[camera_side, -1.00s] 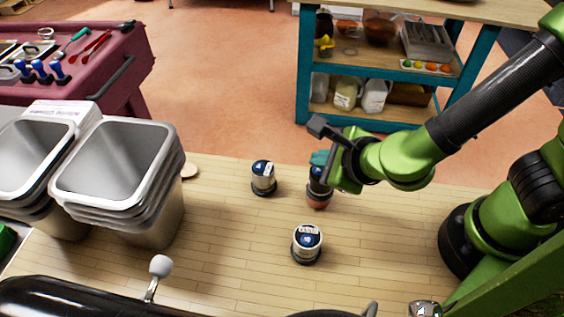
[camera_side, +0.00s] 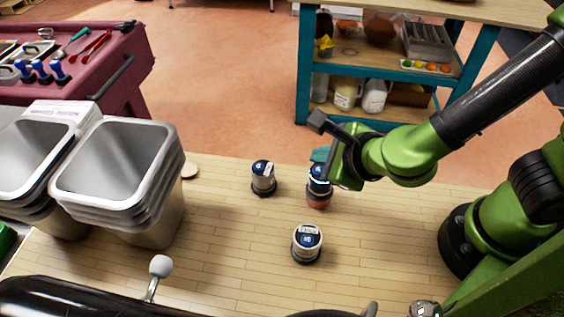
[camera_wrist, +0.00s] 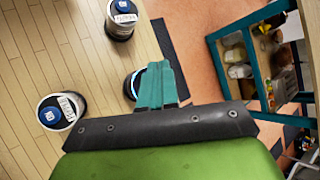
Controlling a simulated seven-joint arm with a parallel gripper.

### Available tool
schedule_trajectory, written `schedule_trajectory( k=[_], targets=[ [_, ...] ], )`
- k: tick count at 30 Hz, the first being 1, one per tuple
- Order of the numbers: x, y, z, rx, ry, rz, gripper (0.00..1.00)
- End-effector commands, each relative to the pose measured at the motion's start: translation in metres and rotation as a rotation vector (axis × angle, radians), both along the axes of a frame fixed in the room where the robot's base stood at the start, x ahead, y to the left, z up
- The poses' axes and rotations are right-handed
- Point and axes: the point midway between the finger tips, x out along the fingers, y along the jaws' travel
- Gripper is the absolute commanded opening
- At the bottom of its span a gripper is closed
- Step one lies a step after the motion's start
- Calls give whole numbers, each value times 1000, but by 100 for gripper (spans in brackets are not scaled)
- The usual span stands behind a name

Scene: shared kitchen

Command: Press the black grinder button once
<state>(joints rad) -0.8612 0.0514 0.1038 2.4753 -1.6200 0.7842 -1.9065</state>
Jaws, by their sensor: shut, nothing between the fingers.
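Three small round grinders with blue-labelled tops stand on the wooden counter. The left one (camera_side: 263,178) and the front one (camera_side: 307,245) have pale bodies and black bases. The third (camera_side: 318,188), back right, has a dark upper body, a reddish base and a bright ring around its top. My gripper (camera_side: 320,156) is at the third grinder's top, its teal fingers shut and empty. In the wrist view the fingers (camera_wrist: 159,68) hide most of that grinder (camera_wrist: 130,84); contact cannot be told. No separate black button is discernible.
Stacked steel containers (camera_side: 117,165) stand at the left of the counter (camera_side: 225,240). A black appliance with a grey-knobbed lever (camera_side: 160,266) is in front. A teal shelf unit (camera_side: 303,70) stands beyond the counter's far edge.

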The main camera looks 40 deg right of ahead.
Motion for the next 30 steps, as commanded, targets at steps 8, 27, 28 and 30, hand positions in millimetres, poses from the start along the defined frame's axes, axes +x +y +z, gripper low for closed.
schedule_trajectory(
  k=[8,27,28,30],
  targets=[
    [0,0,2,0,0,0,0],
    [1,0,54,4,-3,-2,0],
    [0,0,56,3,-2,-2,0],
    [0,0,60,3,-2,0,0]
  ],
)
